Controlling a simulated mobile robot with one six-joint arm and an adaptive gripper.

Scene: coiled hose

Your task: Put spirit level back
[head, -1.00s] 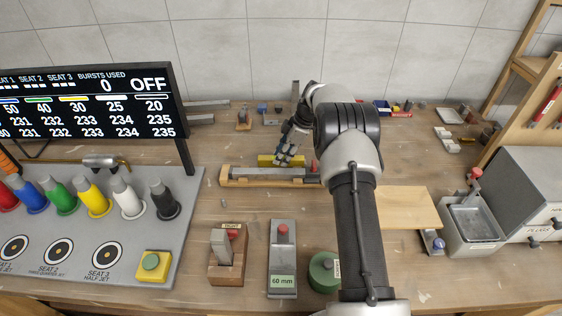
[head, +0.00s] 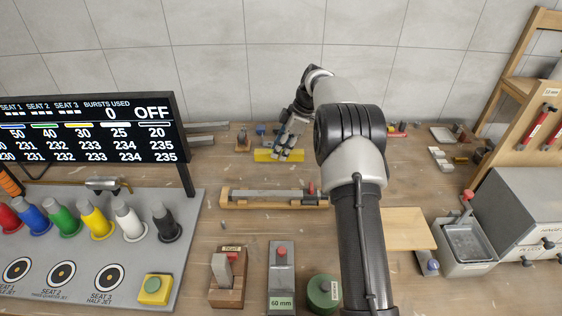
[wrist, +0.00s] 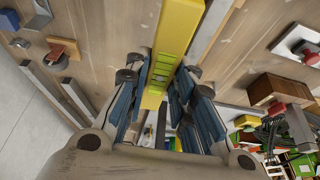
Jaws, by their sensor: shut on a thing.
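The spirit level is a yellow bar (head: 279,156) with green vials. It lies crosswise behind a wooden holder in the head view. In the wrist view the spirit level (wrist: 175,30) runs from the top edge down between the blue-padded fingers. My gripper (head: 287,148) is shut on it near the middle and comes down from above; in the wrist view my gripper (wrist: 160,95) has a finger on each side of the bar. I cannot tell whether the level touches the bench. Part of it is hidden by the fingers.
A wooden holder (head: 234,204) with a grey bar and red knob stands in front of the level. A small red-topped block (head: 243,143) is at its back left. Grey rails (head: 200,138) lie further left. A scoreboard (head: 90,130) stands at left.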

